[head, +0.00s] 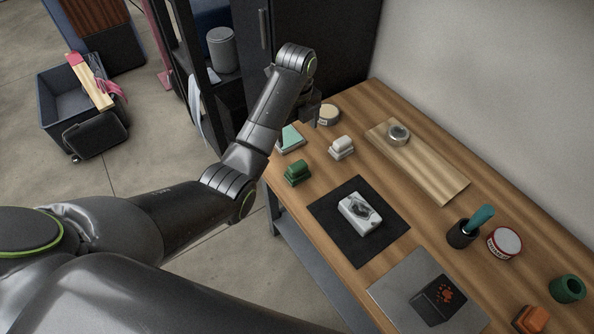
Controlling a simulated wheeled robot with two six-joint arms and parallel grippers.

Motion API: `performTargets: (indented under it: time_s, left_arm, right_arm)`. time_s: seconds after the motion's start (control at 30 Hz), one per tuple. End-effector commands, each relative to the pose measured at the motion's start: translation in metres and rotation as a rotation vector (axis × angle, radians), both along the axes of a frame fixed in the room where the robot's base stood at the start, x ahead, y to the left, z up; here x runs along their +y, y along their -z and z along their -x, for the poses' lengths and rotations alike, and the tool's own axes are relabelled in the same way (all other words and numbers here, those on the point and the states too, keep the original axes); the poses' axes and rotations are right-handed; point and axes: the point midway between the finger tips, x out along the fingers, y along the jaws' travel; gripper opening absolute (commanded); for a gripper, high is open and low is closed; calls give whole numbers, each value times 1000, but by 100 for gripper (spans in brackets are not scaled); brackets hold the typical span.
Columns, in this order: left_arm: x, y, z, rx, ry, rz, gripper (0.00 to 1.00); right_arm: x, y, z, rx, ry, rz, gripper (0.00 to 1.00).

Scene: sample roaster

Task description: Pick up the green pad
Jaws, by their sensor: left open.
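The green pad (297,172) is a small dark green block with a stepped shape. It lies near the left edge of the wooden bench (306,206), left of the black mat. My left gripper (310,116) is at the far end of the bench, beyond the green pad and apart from it. It is open and partly hidden by my own wrist. A similar white pad (341,148) lies to the right of the green pad. My right gripper is not in view.
A mint-topped block (290,138) and a round tin (328,115) are close to my left gripper. A white device (360,213) sits on the black mat (343,248). A wooden board (440,178) lies along the wall. A dark cabinet (330,45) stands behind the bench.

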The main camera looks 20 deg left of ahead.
Motion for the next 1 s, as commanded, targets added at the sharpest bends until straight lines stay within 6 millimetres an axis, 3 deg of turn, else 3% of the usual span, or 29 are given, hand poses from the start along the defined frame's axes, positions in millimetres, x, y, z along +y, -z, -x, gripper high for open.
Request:
performTargets:
  time_s: [0.17,0.47,0.7,1.0]
  left_arm:
    - [-4,3,-5,11,53,-2,89]
    - [-3,52,-4,12,50,-3,89]
    - [-3,97,-3,13,49,-2,89]
    - [-3,121,-2,10,50,-3,89]
  right_arm:
    - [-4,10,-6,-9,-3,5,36]
    - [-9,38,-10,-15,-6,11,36]
    - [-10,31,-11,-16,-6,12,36]
    - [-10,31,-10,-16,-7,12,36]
